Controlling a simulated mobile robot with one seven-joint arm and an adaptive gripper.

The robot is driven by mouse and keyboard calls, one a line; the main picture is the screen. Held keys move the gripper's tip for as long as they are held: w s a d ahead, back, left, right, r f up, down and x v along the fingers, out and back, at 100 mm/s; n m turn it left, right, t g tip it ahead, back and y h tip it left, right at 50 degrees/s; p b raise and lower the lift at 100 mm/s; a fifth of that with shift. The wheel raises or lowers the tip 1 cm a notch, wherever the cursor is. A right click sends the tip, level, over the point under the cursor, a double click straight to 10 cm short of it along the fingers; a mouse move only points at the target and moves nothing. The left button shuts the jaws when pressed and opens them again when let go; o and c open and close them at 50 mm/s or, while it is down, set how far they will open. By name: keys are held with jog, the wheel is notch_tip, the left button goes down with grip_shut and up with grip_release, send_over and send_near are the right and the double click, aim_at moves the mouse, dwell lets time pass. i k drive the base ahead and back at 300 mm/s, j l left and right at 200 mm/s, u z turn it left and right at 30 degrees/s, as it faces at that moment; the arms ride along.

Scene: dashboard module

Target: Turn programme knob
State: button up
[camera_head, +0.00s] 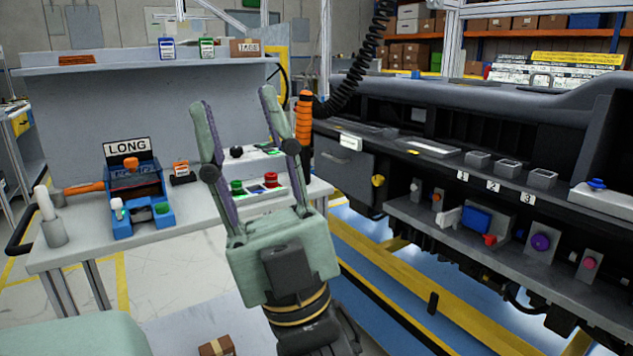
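My gripper (234,98) rises in the middle of the view. Its two long fingers point up and stand wide apart, with nothing between them. A blue box (150,215) under a "LONG" sign (127,148) stands on the grey bench to the left, with an orange knob (131,163) on its upper part. No knob is labelled as the programme knob, so I cannot tell which it is. A black round knob (236,152) shows on the bench, between the fingers in the picture. My gripper appears apart from all of these.
An orange tool (304,118) hangs from a coiled cable. A yellow rail (400,290) runs below.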

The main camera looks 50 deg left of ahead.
aim_at(236, 152)
jog(key=u, duration=1.7)
